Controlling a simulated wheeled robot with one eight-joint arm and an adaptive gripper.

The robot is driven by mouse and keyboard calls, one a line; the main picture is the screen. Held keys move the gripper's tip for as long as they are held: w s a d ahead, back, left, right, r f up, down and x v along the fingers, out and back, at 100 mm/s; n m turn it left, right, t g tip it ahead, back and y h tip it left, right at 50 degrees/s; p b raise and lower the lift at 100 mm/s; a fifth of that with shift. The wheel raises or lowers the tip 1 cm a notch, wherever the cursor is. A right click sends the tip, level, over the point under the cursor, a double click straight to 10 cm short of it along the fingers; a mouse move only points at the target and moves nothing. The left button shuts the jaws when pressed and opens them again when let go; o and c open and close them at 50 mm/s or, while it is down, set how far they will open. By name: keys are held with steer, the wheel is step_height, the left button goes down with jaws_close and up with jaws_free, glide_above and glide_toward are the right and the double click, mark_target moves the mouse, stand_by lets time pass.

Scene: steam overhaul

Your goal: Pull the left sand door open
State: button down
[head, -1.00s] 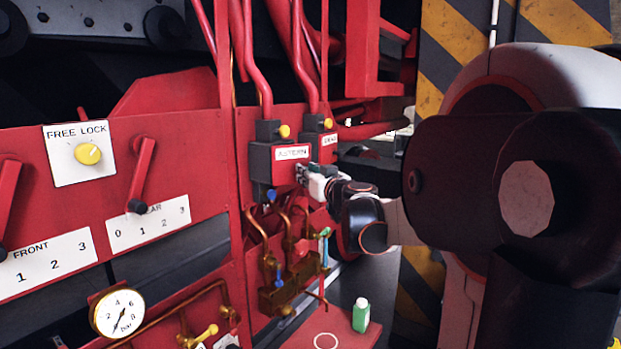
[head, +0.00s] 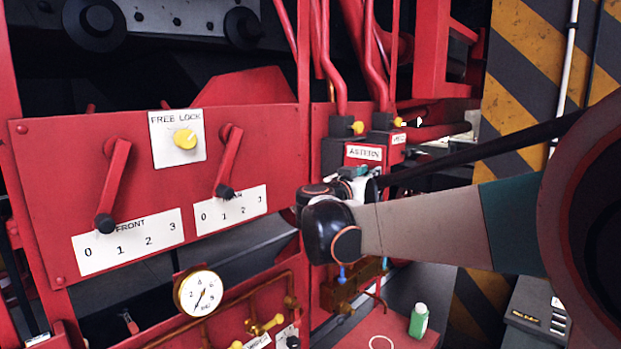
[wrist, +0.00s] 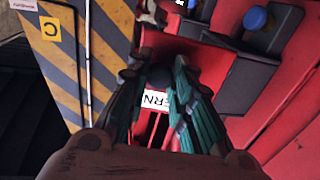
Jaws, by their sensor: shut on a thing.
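The left sand door is likely the red front of the dark box labelled ASTERN (head: 366,153). The part below the label is hidden behind my gripper. My gripper (head: 350,178) is at the lower front of that box. In the wrist view, my gripper (wrist: 158,90) has its two green-grey fingers on either side of a small dark round knob (wrist: 160,77), in front of a white label (wrist: 155,101) ending in ERN. It is shut on this knob. I cannot tell how far the door stands from its box.
A second labelled box (head: 397,138) stands just to the right. The red panel with FRONT and REAR levers (head: 113,185) is at the left. A pressure gauge (head: 200,293) and brass valves are below. A green bottle (head: 418,320) stands on a red surface. A striped pillar (head: 520,70) is behind.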

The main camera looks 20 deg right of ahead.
steer(key=shift+a+m+g+h, duration=0.7)
steer(key=shift+a+m+g, duration=0.2)
steer(key=shift+g, duration=0.4)
steer(key=c, duration=1.4)
jaws_free()
steer(key=shift+w, duration=0.1)
steer(key=v, duration=1.2)
steer(key=shift+b, duration=0.35)
